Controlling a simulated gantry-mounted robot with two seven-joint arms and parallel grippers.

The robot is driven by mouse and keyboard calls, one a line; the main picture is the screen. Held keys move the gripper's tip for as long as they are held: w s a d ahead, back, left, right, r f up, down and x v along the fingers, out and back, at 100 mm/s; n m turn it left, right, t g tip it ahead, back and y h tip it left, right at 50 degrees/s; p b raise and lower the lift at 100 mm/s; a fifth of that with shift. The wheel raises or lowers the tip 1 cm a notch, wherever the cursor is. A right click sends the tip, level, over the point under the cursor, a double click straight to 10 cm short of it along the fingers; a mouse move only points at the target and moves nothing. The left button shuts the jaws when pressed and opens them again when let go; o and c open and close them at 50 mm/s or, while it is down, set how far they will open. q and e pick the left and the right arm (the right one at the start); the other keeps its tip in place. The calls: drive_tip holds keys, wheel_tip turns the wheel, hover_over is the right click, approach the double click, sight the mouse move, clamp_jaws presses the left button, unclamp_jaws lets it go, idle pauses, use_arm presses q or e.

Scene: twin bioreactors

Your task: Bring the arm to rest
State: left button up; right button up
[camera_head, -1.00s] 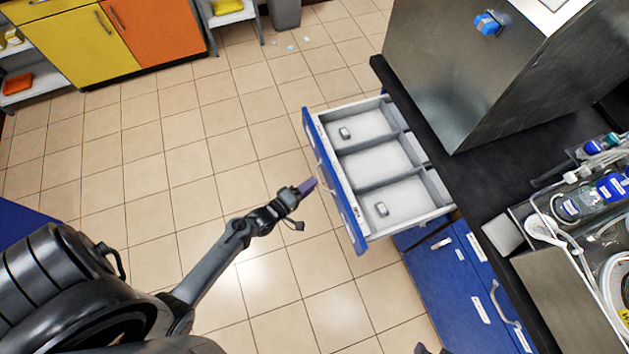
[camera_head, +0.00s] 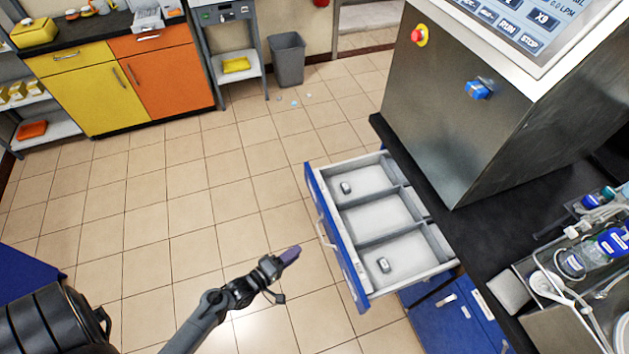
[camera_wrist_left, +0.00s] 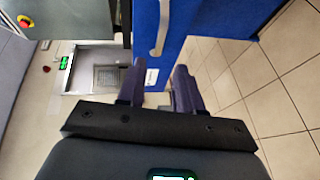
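My left gripper (camera_head: 290,254) is in front of the pulled-out blue-fronted drawer (camera_head: 335,240), to the left of its front. In the left wrist view, its two dark purple fingers stand apart with nothing between them (camera_wrist_left: 157,80). The drawer handle (camera_head: 326,233) is beyond the fingertips and apart from them; it also shows in the left wrist view (camera_wrist_left: 161,28). My right gripper is in neither view.
The drawer has three compartments; the two outer ones each hold a small grey item (camera_head: 346,187) (camera_head: 384,264). A black counter (camera_head: 440,185) carries a steel-sided unit (camera_head: 440,110). Tiled floor (camera_head: 200,200) is clear to the left. Yellow (camera_head: 85,98) and orange (camera_head: 165,75) cabinets stand behind.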

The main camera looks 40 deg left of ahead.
use_arm(q)
drive_tip(key=d+r+m+g, duration=0.4)
drive_tip(key=d+r+m, duration=0.5)
drive_tip(key=r, duration=0.3)
drive_tip(key=s+a+r+m+g+y, duration=0.15)
drive_tip(key=s+r+m+g, duration=0.25)
drive_tip(key=s+m+g, duration=0.6)
wheel_tip(320, 180, up, 26)
drive_tip(key=n+t+p, duration=0.1)
drive_tip(key=t+p, duration=0.1)
drive_tip(key=p, duration=2.4)
wheel_tip(320, 180, down, 55)
drive_tip(key=b, duration=5.5)
drive_tip(key=shift+s+d+f, duration=0.15)
drive_tip(key=shift+s+d, duration=0.15)
drive_tip(key=shift+s, duration=0.15)
